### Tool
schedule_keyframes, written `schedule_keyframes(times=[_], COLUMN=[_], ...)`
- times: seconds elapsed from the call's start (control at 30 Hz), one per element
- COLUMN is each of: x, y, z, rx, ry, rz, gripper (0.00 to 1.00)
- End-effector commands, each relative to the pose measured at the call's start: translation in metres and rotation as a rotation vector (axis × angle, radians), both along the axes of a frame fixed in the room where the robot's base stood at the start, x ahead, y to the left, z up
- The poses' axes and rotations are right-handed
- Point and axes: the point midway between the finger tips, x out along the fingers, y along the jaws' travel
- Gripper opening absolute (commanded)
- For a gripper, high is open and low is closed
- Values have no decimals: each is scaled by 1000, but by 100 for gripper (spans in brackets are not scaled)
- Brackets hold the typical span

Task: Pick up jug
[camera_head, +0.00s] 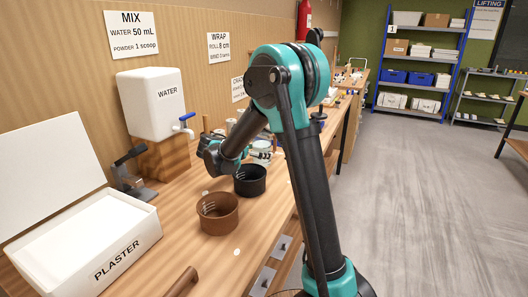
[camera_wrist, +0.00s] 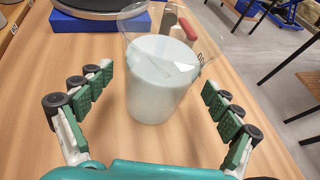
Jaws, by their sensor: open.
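A clear, flared jug (camera_wrist: 160,90) with pale whitish contents stands upright on the wooden bench in the wrist view. My gripper (camera_wrist: 158,88) is open, with one finger to the left of the jug and one to the right. Gaps show between both fingers and the jug, and nothing is held. In the head view my arm covers much of the bench behind it, and I cannot make out the jug clearly there.
A brown bowl (camera_head: 217,222) and a black bowl (camera_head: 250,187) stand on the bench (camera_head: 180,225). A white water tank (camera_head: 150,100) with a blue tap and an open plaster box (camera_head: 130,250) are at left. A round dark turntable (camera_wrist: 95,8) is behind the jug. Open floor (camera_head: 430,200) lies right.

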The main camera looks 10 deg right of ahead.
Motion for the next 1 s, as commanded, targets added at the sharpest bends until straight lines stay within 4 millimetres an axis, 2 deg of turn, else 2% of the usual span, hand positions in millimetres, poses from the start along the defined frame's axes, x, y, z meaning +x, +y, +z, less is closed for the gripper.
schedule_keyframes(times=[0.2, 0.47, 0.93, 1.0], x=[18, 20, 19, 19], y=[-22, -24, -24, -24], z=[-11, -12, -12, -12], rx=[0, 0, 0, 0], ry=[0, 0, 0, 0], rz=[-1, 0, 0, 0], gripper=[91, 90, 31, 31])
